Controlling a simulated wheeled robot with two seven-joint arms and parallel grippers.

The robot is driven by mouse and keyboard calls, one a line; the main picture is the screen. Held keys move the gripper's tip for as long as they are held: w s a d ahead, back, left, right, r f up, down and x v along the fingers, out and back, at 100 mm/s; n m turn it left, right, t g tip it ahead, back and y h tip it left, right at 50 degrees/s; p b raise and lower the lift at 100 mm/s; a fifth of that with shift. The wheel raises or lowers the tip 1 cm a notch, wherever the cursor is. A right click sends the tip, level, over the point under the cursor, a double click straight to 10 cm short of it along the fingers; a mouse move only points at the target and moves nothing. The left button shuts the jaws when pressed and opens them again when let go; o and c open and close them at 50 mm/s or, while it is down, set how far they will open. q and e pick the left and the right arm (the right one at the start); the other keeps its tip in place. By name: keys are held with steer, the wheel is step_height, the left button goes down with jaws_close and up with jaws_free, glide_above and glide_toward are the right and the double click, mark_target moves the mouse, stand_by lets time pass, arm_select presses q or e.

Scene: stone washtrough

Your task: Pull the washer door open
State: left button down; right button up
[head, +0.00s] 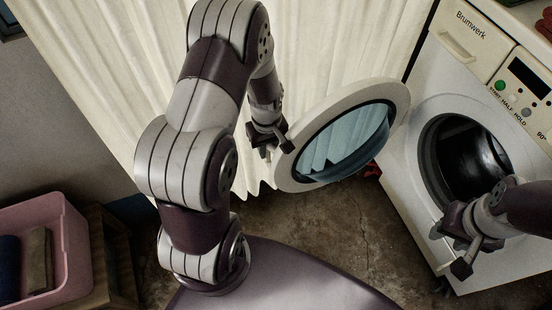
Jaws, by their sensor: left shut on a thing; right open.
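The washer (398,152) stands at the right, a white front-loader tilted in the picture. Its round door (397,96) is swung wide out to the left, with a white ring and bluish glass. The dark drum opening (462,160) is uncovered. My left gripper (272,148) is shut on the door at its left rim, the edge away from the hinge side. The exact grip is partly hidden by the fingers. My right gripper (452,252) is open and empty, in front of the washer's lower front, below the drum opening.
A cream curtain (330,50) hangs behind the door. A pink basket (62,235) with folded cloth sits on a wooden stand (108,262) at the lower left. Something red lies on the floor behind the door. The concrete floor (345,235) between is clear.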

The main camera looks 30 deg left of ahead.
arm_select(q)
steer(key=shift+w+a+f+m, duration=0.1)
steer(key=shift+w+a+m, duration=0.2)
steer(key=shift+w+a, duration=0.4)
steer(key=shift+s+a, duration=0.1)
steer(key=shift+s, duration=0.05)
steer(key=c, duration=1.2)
jaws_free()
steer(key=shift+c, duration=0.2)
steer(key=shift+o, duration=0.9)
steer(key=shift+a, duration=0.1)
step_height(320, 180, up, 13)
steer(key=p, duration=0.6)
steer(key=shift+f, duration=0.15)
